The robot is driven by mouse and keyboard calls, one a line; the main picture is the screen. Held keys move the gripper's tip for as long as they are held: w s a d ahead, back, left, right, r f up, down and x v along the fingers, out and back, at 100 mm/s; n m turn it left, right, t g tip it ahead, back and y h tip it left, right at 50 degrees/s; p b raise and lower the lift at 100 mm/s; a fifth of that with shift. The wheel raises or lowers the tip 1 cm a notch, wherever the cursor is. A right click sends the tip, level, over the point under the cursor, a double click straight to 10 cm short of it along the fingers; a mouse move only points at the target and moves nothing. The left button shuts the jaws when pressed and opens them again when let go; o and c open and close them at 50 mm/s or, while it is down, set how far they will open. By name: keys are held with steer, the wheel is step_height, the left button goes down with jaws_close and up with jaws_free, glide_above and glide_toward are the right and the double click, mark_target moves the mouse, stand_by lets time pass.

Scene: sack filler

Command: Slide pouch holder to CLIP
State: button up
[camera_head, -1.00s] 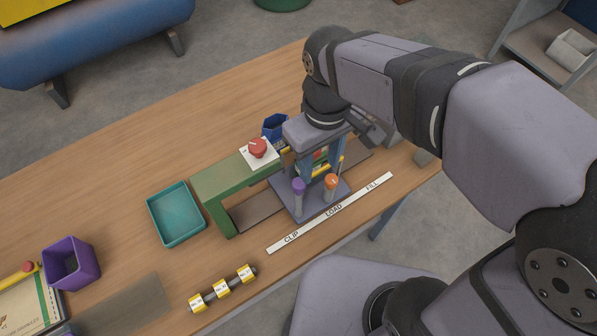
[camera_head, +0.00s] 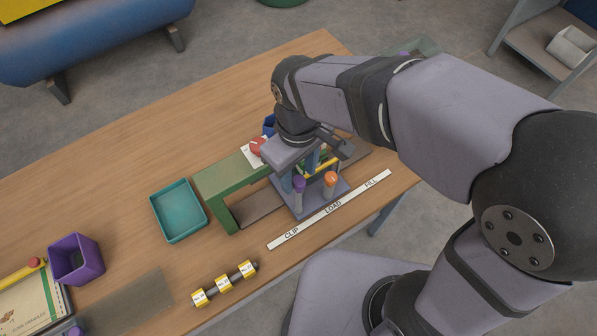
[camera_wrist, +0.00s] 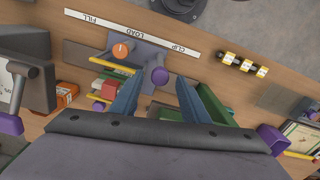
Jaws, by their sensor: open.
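The pouch holder (camera_head: 318,200) is a grey-purple carriage on a brown track, with a purple-topped post and an orange-topped post. It stands beside the LOAD mark of the white label strip (camera_head: 331,209); CLIP is to its left and FILL to its right. The holder also shows in the wrist view (camera_wrist: 146,53). My gripper (camera_wrist: 160,78) is open, its two blue fingers on either side of the purple knob (camera_wrist: 160,76); I cannot tell whether they touch it. In the head view my wrist hides the back of the holder.
A green bridge-like frame (camera_head: 225,178) spans the track at the left, with a red button (camera_head: 258,146) near its far end. A teal tray (camera_head: 178,211), a yellow-banded bar (camera_head: 224,283) and a purple bin (camera_head: 77,259) lie further left. Track under the green frame looks clear.

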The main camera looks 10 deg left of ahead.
steer(key=shift+f, duration=0.7)
steer(key=shift+c, duration=0.7)
jaws_close()
steer(key=s+a+p, duration=0.1)
steer(key=s+a, duration=0.8)
steer(key=shift+s+a, duration=0.15)
steer(key=shift+a, duration=0.15)
steer(key=shift+r, duration=0.1)
steer(key=shift+c, duration=1.5)
jaws_free()
steer(key=o, duration=0.4)
steer(key=shift+s, duration=0.15)
steer(key=shift+o, duration=0.2)
